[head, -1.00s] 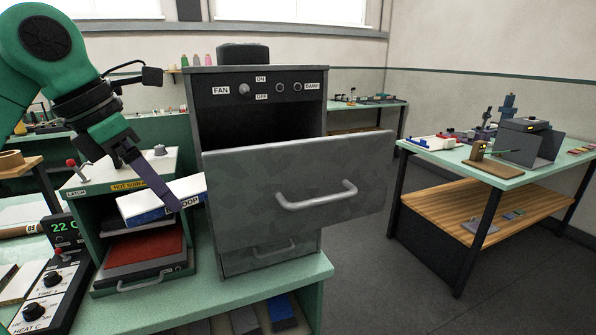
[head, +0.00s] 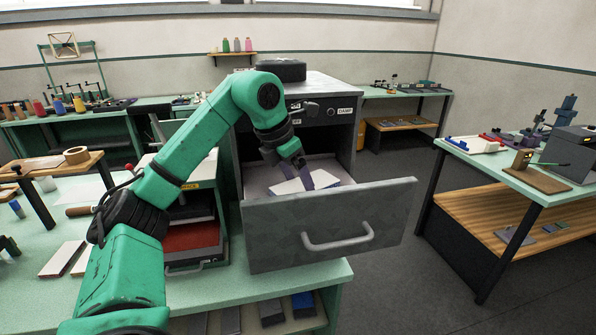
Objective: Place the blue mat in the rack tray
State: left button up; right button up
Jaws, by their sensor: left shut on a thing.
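The blue mat (head: 288,186), showing a pale top here, is inside the outline of the open drawer tray (head: 390,212) of the grey cabinet. My left gripper (head: 305,181) reaches down into the tray from above and is shut on the mat. The tray's high front wall hides its lower part, so I cannot tell whether the mat touches the tray floor. My right gripper is not in view.
The cabinet body (head: 345,135) stands behind the tray on a green bench (head: 215,290). A small press with a red pad (head: 190,236) stands left of it. Another table (head: 490,205) is at the right, with open floor between.

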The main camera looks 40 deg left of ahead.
pick_arm(q)
jog(key=shift+s+a+f, duration=0.1)
jog(key=shift+f, duration=0.25)
jog(key=o, duration=1)
jog(key=shift+o, duration=0.4)
jog(key=d+p+v, duration=0.1)
jog(key=p+v, duration=0.3)
jog(key=v, duration=0.8)
jog(key=shift+a, duration=0.45)
